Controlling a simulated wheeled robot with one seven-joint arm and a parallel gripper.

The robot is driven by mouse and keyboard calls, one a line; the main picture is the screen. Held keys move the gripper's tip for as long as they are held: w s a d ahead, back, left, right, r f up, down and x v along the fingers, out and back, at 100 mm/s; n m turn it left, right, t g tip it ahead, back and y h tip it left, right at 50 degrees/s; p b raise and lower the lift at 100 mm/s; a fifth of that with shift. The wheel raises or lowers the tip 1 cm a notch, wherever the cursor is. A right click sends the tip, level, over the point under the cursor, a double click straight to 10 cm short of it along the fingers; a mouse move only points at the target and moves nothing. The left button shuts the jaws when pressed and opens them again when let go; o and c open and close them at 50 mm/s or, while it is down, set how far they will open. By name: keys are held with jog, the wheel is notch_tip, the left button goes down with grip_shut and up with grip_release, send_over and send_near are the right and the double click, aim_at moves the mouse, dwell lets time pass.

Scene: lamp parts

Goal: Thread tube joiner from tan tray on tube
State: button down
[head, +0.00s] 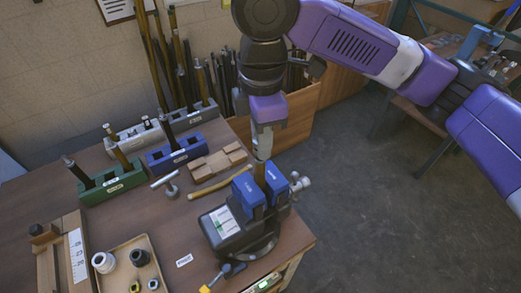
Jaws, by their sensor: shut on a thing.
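My gripper (262,152) points straight down over the blue-jawed vise and is shut on a small part, taken to be the tube joiner, which its fingers hide almost wholly. A short dark brass tube (259,174) stands upright between the vise's blue jaws (247,190), right under my fingertips. I cannot tell whether the held part touches the tube or is around its top. The tan tray (112,254) at the lower left holds several small parts, among them a white ring-like one (104,262) and a black one (140,257).
Green (105,186), blue (184,151) and grey (137,137) racks with upright tubes stand at the back left. A wooden block (217,160), a yellow tube (215,184) and a T-shaped metal tool (167,181) lie behind the vise. A yellow-tipped tool (222,273) lies in front.

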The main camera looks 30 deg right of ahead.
jog(key=shift+s+f, duration=0.1)
jog(key=shift+f, duration=0.1)
jog(key=shift+a+m+p, duration=0.1)
jog(key=shift+m+p, duration=1.35)
jog(key=shift+m, duration=0.25)
jog(key=shift+m+p, duration=0.4)
jog(key=shift+f+m+p, duration=0.15)
jog(key=shift+m+p, duration=1.15)
jog(key=m, duration=0.4)
jog(key=shift+m, duration=1.5)
